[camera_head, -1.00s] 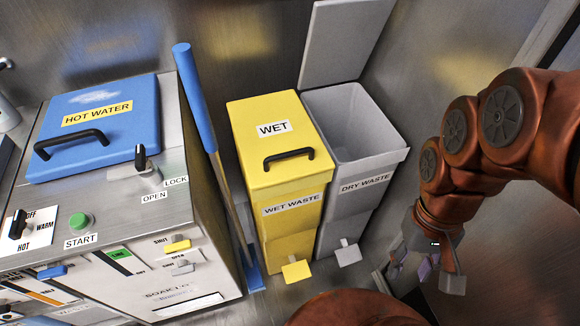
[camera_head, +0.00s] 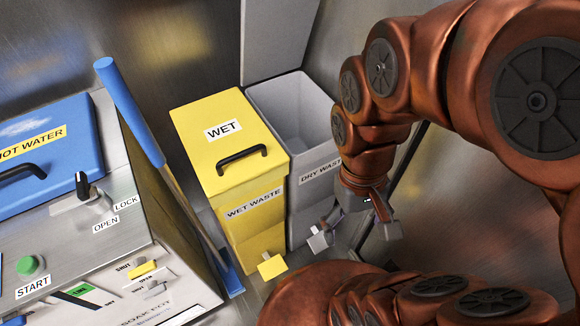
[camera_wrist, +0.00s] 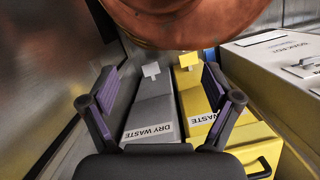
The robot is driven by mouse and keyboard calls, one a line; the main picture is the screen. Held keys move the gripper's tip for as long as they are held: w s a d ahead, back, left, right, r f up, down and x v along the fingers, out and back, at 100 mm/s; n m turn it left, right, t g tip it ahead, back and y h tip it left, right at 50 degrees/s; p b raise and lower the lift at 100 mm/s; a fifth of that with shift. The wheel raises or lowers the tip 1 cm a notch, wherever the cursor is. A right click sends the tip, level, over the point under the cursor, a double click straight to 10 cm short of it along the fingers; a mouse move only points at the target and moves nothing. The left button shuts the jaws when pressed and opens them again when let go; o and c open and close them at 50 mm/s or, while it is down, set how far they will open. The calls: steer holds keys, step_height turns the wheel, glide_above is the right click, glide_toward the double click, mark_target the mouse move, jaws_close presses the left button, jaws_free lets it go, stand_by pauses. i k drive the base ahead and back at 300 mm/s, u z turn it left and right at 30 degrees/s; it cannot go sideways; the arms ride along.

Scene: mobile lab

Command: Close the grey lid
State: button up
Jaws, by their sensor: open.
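The grey lid (camera_head: 277,35) stands open and upright at the back of the grey dry waste bin (camera_head: 288,98); its top is cut off in the head view. The bin looks empty in the part I see. A light pedal (camera_head: 318,240) sticks out low at the bin's front. My gripper (camera_head: 362,226) is open and empty, low in front of the bin and right of the pedal in the head view. In the wrist view the same pedal (camera_wrist: 151,70) appears between the open fingers (camera_wrist: 160,88), farther off. The wrist view does not show the lid.
A yellow wet waste bin (camera_head: 228,150), closed, stands beside the grey bin, with its own yellow pedal (camera_head: 271,266). A blue-handled tool (camera_head: 130,110) leans left of it, beside the hot water unit (camera_head: 60,240). A metal wall is close on the right.

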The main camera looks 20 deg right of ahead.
mark_target(274, 34)
steer(key=z, duration=0.05)
steer(key=k, duration=0.5)
steer(key=u, duration=1.2)
steer(key=i, duration=0.65)
steer(key=z, duration=0.55)
